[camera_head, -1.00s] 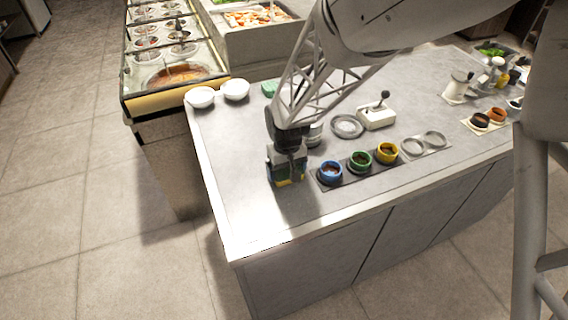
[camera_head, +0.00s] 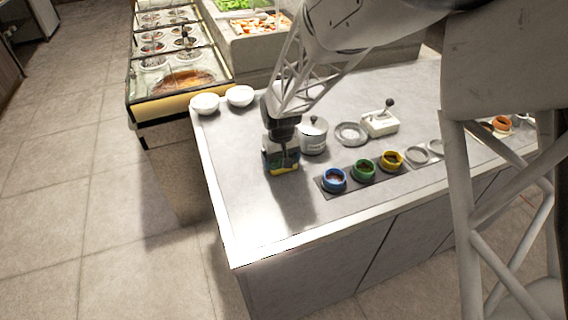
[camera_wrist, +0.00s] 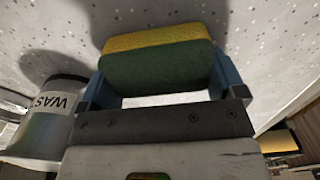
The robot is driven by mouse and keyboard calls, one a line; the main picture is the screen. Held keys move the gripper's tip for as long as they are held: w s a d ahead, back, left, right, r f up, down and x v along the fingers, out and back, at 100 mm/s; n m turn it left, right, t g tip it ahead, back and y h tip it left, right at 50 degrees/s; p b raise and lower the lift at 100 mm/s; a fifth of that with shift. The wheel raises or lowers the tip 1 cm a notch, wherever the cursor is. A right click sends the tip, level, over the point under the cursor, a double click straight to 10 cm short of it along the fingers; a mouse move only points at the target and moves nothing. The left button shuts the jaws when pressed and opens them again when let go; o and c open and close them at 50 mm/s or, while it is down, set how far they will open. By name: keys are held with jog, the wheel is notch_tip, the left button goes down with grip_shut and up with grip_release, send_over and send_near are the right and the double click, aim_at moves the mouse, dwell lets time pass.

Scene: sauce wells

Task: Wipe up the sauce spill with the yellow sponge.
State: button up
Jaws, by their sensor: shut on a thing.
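The sponge is yellow with a dark green scouring side. In the wrist view the sponge (camera_wrist: 158,67) sits between the two blue-grey fingers of my gripper (camera_wrist: 160,84), which is shut on it. In the head view my gripper (camera_head: 281,158) points down over the left part of the grey counter (camera_head: 245,195), and the sponge's yellow edge (camera_head: 285,171) shows below it. I cannot tell whether the sponge touches the counter. No sauce spill is clearly visible in either view; my arm and gripper hide part of the counter.
A steel canister (camera_head: 314,137) stands just right of my gripper; its label, partly readable as "WAS", shows in the wrist view (camera_wrist: 57,104). Blue (camera_head: 334,180), green (camera_head: 363,170) and yellow (camera_head: 391,160) sauce cups stand to the right. White bowls (camera_head: 239,96) are behind. The front-left counter is clear.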

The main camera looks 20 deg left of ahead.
jog(key=shift+w+a+r, duration=0.1)
jog(key=shift+a+r, duration=0.05)
jog(key=shift+r, duration=4.05)
